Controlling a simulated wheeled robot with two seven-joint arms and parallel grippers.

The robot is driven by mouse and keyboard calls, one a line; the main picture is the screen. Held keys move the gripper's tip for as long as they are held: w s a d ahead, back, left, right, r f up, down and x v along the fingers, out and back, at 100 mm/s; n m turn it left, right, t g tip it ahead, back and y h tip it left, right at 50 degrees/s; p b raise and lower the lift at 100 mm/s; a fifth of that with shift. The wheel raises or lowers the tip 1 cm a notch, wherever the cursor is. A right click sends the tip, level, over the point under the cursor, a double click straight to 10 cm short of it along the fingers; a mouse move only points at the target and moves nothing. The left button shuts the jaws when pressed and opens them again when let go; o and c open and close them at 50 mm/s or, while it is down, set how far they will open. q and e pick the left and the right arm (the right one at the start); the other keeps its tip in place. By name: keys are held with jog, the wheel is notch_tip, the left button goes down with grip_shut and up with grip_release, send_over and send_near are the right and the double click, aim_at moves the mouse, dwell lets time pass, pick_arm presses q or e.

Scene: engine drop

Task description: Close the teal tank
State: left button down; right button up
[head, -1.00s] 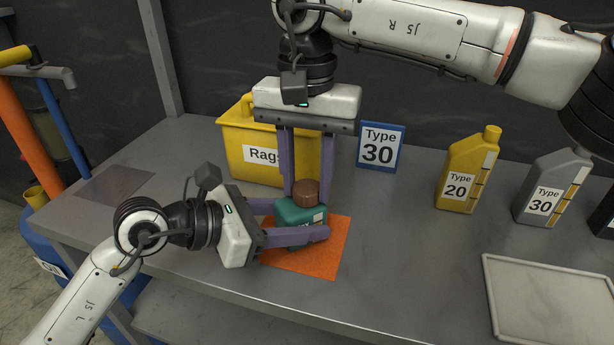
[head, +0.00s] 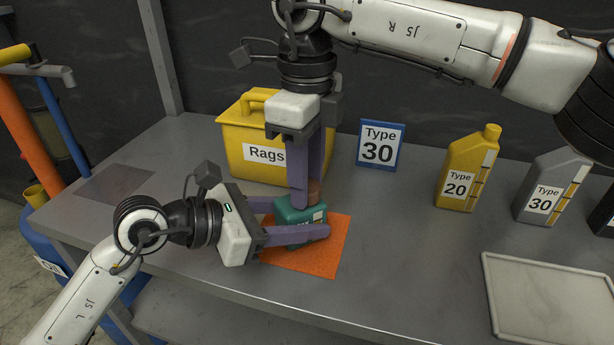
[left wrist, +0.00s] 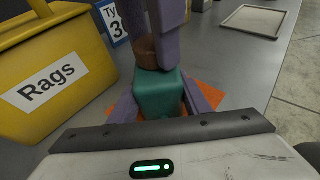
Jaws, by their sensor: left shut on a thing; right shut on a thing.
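The teal tank (head: 290,215) stands on an orange mat (head: 333,262) near the bench's left part. My left gripper (head: 292,222) is shut on the teal tank, one finger on each side. A brown cap (head: 314,188) is on top of the tank, partly hidden by the right fingers. My right gripper (head: 308,196) points straight down from above and is shut on the cap. In the left wrist view, the tank (left wrist: 158,93) sits between the left fingers, with the cap (left wrist: 147,55) at its top between the right fingers. Whether the cap is fully seated cannot be told.
A yellow rags bin (head: 235,152) stands behind the tank. A blue Type 30 sign (head: 380,145), a yellow Type 20 bottle (head: 466,170) and a grey Type 30 bottle (head: 548,187) stand to the right. An empty tray (head: 550,300) lies front right. The bench middle is clear.

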jog(key=m, duration=1.1)
jog(key=o, duration=1.2)
notch_tip(320, 180, up, 12)
pick_arm(q)
jog(key=c, duration=0.9)
grip_release()
